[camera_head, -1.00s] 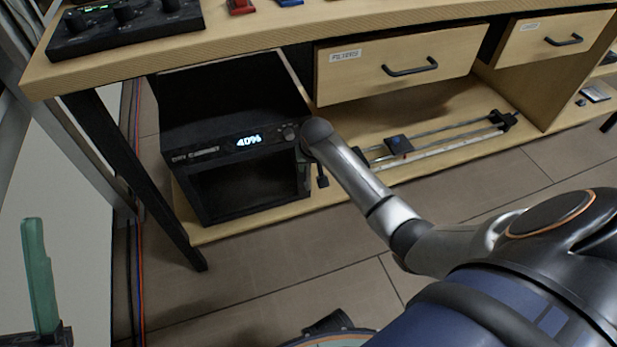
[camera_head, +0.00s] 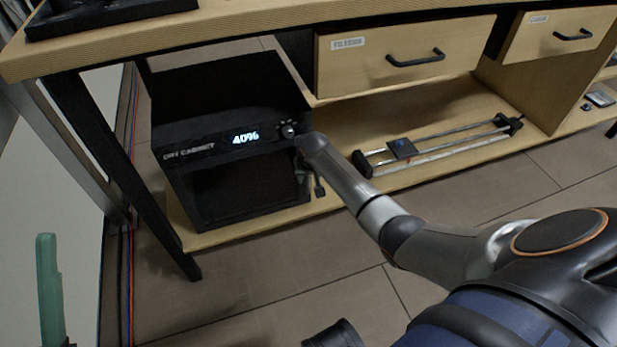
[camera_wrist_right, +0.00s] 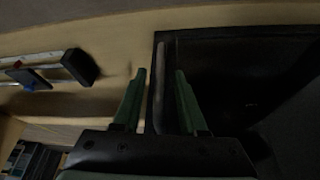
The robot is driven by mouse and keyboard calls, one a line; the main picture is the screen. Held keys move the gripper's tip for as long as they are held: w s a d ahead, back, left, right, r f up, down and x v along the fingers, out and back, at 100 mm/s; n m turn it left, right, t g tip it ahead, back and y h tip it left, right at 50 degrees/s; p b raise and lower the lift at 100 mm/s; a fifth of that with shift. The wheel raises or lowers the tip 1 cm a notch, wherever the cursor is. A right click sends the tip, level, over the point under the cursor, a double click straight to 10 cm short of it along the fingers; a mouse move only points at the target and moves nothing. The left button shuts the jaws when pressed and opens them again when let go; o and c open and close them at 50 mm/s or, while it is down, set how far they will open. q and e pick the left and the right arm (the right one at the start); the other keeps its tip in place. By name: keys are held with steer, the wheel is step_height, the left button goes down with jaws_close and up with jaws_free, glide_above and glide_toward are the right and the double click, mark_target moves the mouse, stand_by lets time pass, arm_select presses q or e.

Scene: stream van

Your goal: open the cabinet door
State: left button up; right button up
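The black dry cabinet (camera_head: 240,85) stands on the lower shelf under the desk, with "40%" lit on its panel. Its dark front door (camera_head: 245,190) looks shut. My right gripper (camera_head: 306,178) is at the door's right edge, mostly hidden behind my wrist. In the right wrist view, the two green fingers of this gripper (camera_wrist_right: 158,72) stand apart, one on each side of an upright grey bar (camera_wrist_right: 162,75) along the cabinet's dark edge. A gap shows beside the bar, so they look open around it. One green finger of my left gripper (camera_head: 48,290) shows at lower left.
The desk leg (camera_head: 130,170) stands left of the cabinet. A slider rail (camera_head: 440,145) lies on the shelf to the right, below a drawer labelled FILTERS (camera_head: 405,60). Floor (camera_head: 250,270) in front of the cabinet is clear apart from my arm.

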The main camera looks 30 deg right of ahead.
jaws_close()
stand_by(1.2)
